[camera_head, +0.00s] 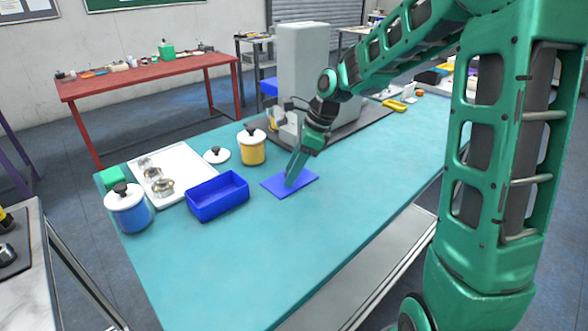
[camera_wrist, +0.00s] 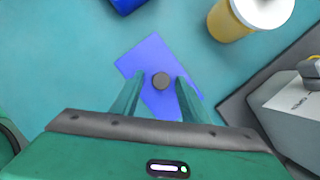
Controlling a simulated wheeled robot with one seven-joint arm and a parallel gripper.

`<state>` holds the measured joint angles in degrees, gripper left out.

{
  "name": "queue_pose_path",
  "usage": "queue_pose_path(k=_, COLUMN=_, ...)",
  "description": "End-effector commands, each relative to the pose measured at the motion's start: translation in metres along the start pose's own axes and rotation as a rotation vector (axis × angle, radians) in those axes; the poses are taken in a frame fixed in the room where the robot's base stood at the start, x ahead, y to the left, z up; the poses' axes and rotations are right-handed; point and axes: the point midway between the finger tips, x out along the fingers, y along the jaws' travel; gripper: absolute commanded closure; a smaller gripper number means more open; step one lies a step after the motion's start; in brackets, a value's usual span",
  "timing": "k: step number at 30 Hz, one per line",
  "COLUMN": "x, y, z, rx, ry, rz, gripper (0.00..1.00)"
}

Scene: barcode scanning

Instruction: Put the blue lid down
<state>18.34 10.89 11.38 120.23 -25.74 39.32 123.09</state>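The blue lid (camera_head: 272,184) is a flat blue rectangle lying on the teal table, right of the open blue box (camera_head: 218,205). In the wrist view the lid (camera_wrist: 146,57) has a round dark knob (camera_wrist: 161,80) on top. My gripper (camera_head: 291,180) points down over the lid. In the wrist view my gripper's fingers (camera_wrist: 161,77) stand on either side of the knob, with a small gap visible on both sides. The gripper looks open and not clamped on the knob. The knob is hidden behind the fingers in the head view.
A yellow canister (camera_head: 251,152) with a white lid stands behind the blue lid. A blue canister (camera_head: 130,215) and a white tray (camera_head: 184,158) with metal parts are at the left. A grey machine (camera_head: 303,62) stands behind. The table's front (camera_head: 260,260) is clear.

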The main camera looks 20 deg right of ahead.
Motion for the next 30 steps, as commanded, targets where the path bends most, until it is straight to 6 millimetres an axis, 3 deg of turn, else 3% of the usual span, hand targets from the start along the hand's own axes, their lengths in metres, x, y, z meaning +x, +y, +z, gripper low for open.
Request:
queue_pose_path(k=8, x=-0.006, y=-0.001, z=0.000, rx=0.001, ry=0.001, rz=-0.001, gripper=0.59)
queue_pose_path(k=24, x=-0.102, y=-0.002, z=0.000, rx=0.001, ry=0.000, rz=-0.004, gripper=0.59)
queue_pose_path(k=30, x=-0.119, y=-0.001, z=0.000, rx=0.001, ry=0.000, rz=-0.001, gripper=0.59)
